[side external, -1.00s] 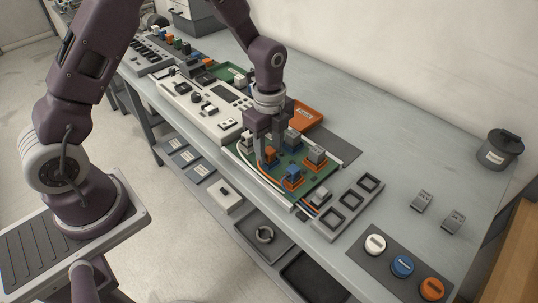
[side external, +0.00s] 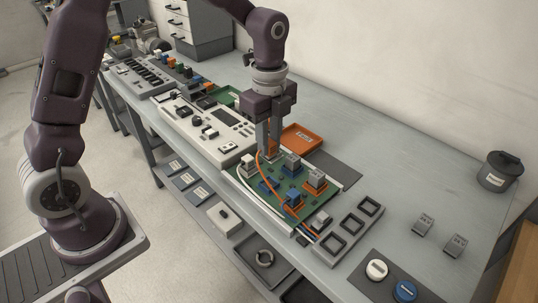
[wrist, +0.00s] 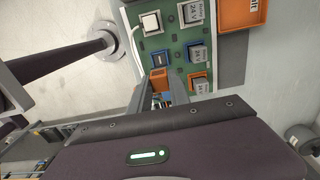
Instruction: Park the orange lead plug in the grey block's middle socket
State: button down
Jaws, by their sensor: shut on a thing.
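My gripper (side external: 270,152) is shut on the orange lead plug (side external: 272,146) and holds it above the far left part of the green board. In the wrist view the orange plug (wrist: 160,80) shows at the fingertips. Its orange lead (side external: 262,170) hangs in a curve across the board towards the near end. The grey block (side external: 342,258) lies right of the board with three square sockets in a row. Its middle socket (side external: 352,225) looks empty, and so do the two beside it. I cannot make out the block in the wrist view.
The green board (side external: 318,203) carries several plugs and relays, including a blue plug (side external: 293,199). An orange tray (side external: 302,138) lies behind it. A white control panel (side external: 200,125) stands to the left.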

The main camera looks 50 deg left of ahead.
jog(key=shift+r, duration=0.1)
jog(key=w+d+f, duration=0.2)
jog(key=d, duration=0.8)
jog(key=w+d+f, duration=0.2)
jog(key=w+d, duration=0.1)
jog(key=d, duration=0.8)
jog(key=shift+w+f, duration=0.25)
jog(key=shift+f, duration=0.15)
jog(key=shift+d, duration=0.1)
jog(key=shift+f, duration=0.15)
jog(key=shift+f, duration=1.7)
jog(key=shift+f, duration=0.4)
jog(key=shift+f, duration=0.4)
jog(key=shift+f, duration=0.2)
jog(key=c, duration=0.8)
grip_release()
